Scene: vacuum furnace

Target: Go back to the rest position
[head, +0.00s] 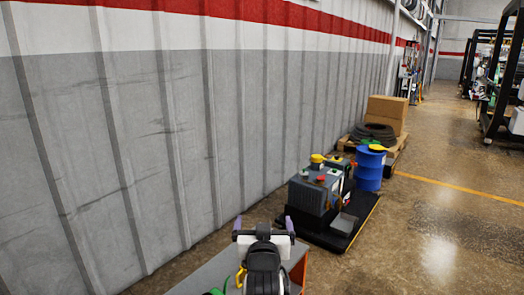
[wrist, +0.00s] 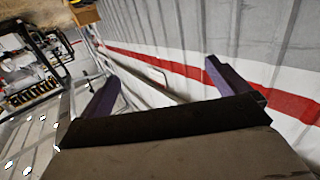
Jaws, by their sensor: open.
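My gripper (head: 263,224) is in the lower middle of the head view, raised in front of the grey wall. Its two purple fingers stand wide apart with nothing between them. In the wrist view my gripper (wrist: 162,73) also shows open and empty, with the striped wall beyond the fingers. It appears to touch nothing. The arm is folded close in front of the head camera, and its lower part is cut off by the picture edge.
A grey bench (head: 216,274) with an orange side lies beneath my arm. Beyond it a dark machine (head: 316,190) with coloured buttons stands on a black base. A blue drum (head: 369,172) and cardboard boxes (head: 388,110) are farther back. The corrugated wall (head: 150,150) runs along the left.

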